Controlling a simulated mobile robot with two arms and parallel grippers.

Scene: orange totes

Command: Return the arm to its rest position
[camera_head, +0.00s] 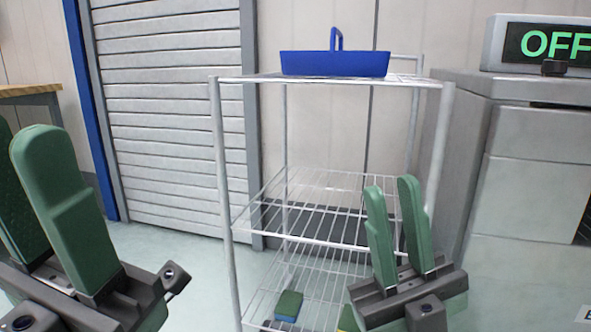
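My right gripper (391,184) shows at the lower right, in front of the wire shelf rack. Its two green fingers point up with a narrow gap between them, and nothing is held. My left gripper (14,142) is at the lower left, near the camera and cut off by the picture's edge. Its green fingers also point up, with a gap showing near their base and nothing seen between them. Both grippers look empty.
A white wire shelf rack (223,165) stands ahead. A blue basket (335,64) is on its top. A green-and-blue sponge (288,306) lies on the low shelf. A grey machine (530,190) stands right, its display (545,43) reading OFF. A table (30,90) is at left.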

